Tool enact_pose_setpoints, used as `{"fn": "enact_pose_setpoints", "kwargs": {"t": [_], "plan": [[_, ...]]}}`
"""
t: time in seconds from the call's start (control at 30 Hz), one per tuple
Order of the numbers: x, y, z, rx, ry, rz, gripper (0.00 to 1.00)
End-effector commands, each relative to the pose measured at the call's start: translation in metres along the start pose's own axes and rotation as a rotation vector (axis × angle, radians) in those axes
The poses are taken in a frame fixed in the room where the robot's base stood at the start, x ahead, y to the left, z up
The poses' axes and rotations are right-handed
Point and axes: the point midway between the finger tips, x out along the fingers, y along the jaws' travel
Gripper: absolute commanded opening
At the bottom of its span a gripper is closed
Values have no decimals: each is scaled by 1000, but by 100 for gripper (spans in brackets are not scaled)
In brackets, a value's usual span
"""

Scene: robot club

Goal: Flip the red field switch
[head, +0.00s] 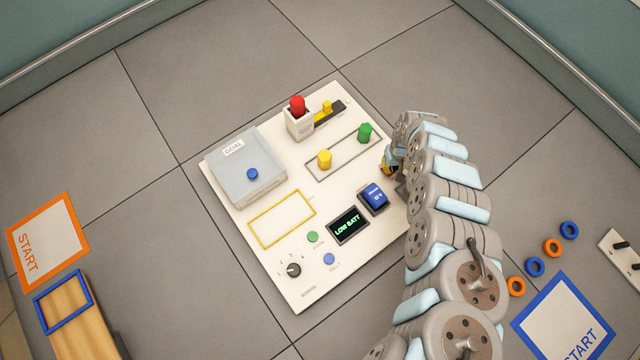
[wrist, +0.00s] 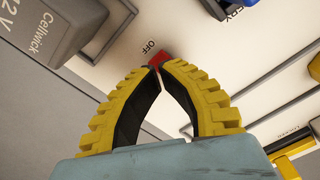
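The red switch (wrist: 160,58) shows in the wrist view as a small red piece beside the printed word OFF on the white panel. It lies just beyond my fingertips and is partly hidden by them. In the head view I cannot make it out; my arm covers that edge of the white board (head: 285,205). My gripper (wrist: 162,68) has yellow ribbed fingers with black inner faces, and their tips are brought together at the switch. I cannot tell whether they touch it. In the head view my gripper (head: 389,166) is at the board's right edge, mostly hidden.
The board carries a grey GOAL box (head: 243,170), a red-topped white block (head: 298,118), yellow (head: 325,159) and green (head: 365,132) pegs, a LOW BATT display (head: 348,226) and a blue block (head: 375,196). A grey Cellwick 12V block (wrist: 52,35) stands near my left finger.

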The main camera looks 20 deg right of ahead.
Motion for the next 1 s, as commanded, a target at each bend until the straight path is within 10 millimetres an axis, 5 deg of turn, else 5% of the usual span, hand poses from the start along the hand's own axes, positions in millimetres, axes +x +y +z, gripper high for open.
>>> {"fn": "enact_pose_setpoints", "kwargs": {"t": [1.0], "plan": [[13, 0, 0, 0, 0, 0, 0]]}}
